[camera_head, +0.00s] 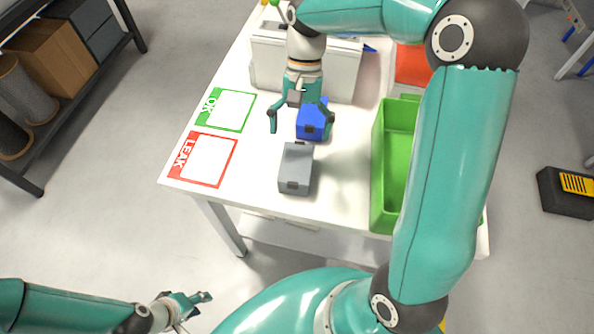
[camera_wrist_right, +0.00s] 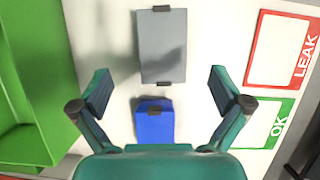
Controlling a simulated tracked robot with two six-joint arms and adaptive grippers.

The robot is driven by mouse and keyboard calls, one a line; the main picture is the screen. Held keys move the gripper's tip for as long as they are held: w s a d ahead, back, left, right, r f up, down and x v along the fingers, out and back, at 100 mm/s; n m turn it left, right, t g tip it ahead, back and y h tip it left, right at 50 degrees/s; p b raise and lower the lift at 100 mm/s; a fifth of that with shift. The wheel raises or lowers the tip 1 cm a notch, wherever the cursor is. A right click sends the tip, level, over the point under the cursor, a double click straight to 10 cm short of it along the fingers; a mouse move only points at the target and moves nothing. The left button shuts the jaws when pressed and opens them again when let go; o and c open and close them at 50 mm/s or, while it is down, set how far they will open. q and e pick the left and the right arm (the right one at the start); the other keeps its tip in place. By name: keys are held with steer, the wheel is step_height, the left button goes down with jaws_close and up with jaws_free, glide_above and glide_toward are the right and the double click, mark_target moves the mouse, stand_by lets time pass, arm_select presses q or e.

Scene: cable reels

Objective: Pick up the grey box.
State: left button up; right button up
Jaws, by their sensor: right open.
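The grey box (camera_head: 296,168) lies on the white table near its front edge, with dark latches on its ends. It also shows in the right wrist view (camera_wrist_right: 162,48), upper middle, beyond the fingertips. My right gripper (camera_head: 300,127) is open and empty above the table, behind the grey box in the head view. A blue box (camera_head: 311,119) sits just behind the grey box, partly hidden by a right finger; in the right wrist view it lies between the spread fingers (camera_wrist_right: 154,126). My left gripper (camera_head: 190,303) is low at the left, off the table; its opening is unclear.
A green bin (camera_head: 379,180) stands right of the boxes, partly hidden by my right arm. A green OK card (camera_head: 226,110) and a red LEAK card (camera_head: 202,159) lie left. A whitish case (camera_head: 342,75) and a red bin (camera_head: 411,66) are behind.

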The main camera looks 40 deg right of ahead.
mark_target(296, 162)
steer(key=x, duration=0.6)
steer(key=shift+f, duration=0.25)
steer(key=shift+w+p+x, duration=0.15)
steer(key=shift+w+x, duration=0.05)
steer(key=shift+x, duration=1.15)
steer(key=shift+w+p+x, duration=0.15)
steer(key=shift+w+x, duration=0.05)
steer(key=shift+x, duration=1.1)
steer(key=shift+d+f, duration=0.1)
steer(key=shift+f, duration=0.05)
steer(key=c, duration=1.3)
steer(key=shift+o, duration=0.2)
step_height(296, 162, up, 20)
